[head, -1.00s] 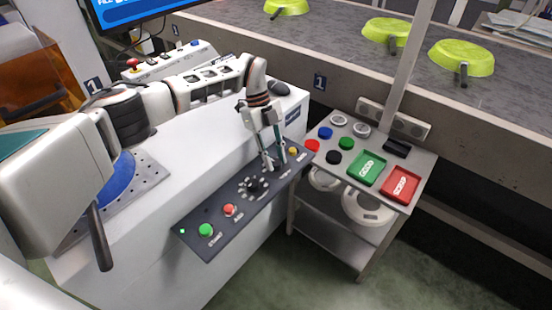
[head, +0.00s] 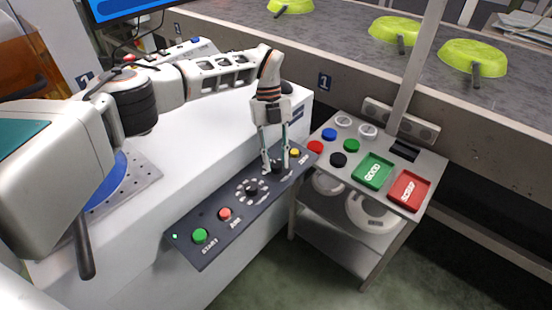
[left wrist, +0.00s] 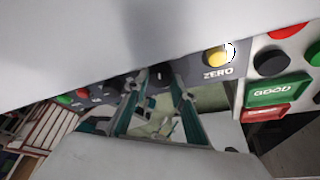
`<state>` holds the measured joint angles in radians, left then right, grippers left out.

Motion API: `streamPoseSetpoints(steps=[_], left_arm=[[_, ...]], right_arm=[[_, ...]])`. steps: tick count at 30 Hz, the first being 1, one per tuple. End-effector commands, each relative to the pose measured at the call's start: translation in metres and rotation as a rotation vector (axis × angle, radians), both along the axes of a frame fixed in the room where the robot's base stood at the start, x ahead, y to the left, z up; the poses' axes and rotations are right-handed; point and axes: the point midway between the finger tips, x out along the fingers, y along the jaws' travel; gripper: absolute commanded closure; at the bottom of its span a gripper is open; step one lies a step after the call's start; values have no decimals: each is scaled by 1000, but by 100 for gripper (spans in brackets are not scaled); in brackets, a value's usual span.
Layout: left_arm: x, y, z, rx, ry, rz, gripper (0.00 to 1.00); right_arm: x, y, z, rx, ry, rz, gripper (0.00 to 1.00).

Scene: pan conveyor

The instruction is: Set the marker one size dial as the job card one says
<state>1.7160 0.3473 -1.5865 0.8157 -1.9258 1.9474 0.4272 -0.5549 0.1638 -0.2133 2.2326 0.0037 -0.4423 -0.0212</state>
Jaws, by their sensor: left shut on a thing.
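My left gripper (head: 275,160) reaches down to the dark control panel on the front of the white bench. Its fingers are shut on a small black knob (head: 278,167) just left of the yellow ZERO button (head: 295,152). The fingers partly hide the knob, and its pointer and label cannot be read. A second black dial (head: 251,189) with a ring of pale marks sits to its left, untouched. In the left wrist view the fingers (left wrist: 153,76) meet the panel edge, left of the ZERO button (left wrist: 217,57). I see no readable job card. My right gripper is not in view.
The panel also has a red button (head: 225,214) and a green START button (head: 200,236). A side table carries coloured buttons, a green GOOD tray (head: 373,171) and a red SCRAP tray (head: 409,190). Behind it, green pans (head: 472,58) lie on the conveyor; a post (head: 410,75) rises nearby.

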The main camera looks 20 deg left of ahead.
Motion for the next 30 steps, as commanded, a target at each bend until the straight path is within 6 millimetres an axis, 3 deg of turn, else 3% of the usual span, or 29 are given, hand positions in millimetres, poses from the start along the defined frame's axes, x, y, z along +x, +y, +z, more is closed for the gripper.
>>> streamPoseSetpoints(steps=[5, 6, 8, 20, 25, 30], left_arm=[[0, 2, -4, 5, 0, -1, 96], [0, 2, -4, 5, 0, -1, 72], [0, 1, -4, 5, 1, 0, 58], [1, 1, 2, 3, -1, 1, 58], [9, 5, 22, 3, -4, 2, 58], [20, 13, 55, 4, -5, 4, 58]], right_arm=[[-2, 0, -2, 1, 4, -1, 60], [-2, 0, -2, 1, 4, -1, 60], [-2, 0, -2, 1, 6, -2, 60], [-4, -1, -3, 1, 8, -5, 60], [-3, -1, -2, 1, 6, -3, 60], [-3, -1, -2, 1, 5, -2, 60]])
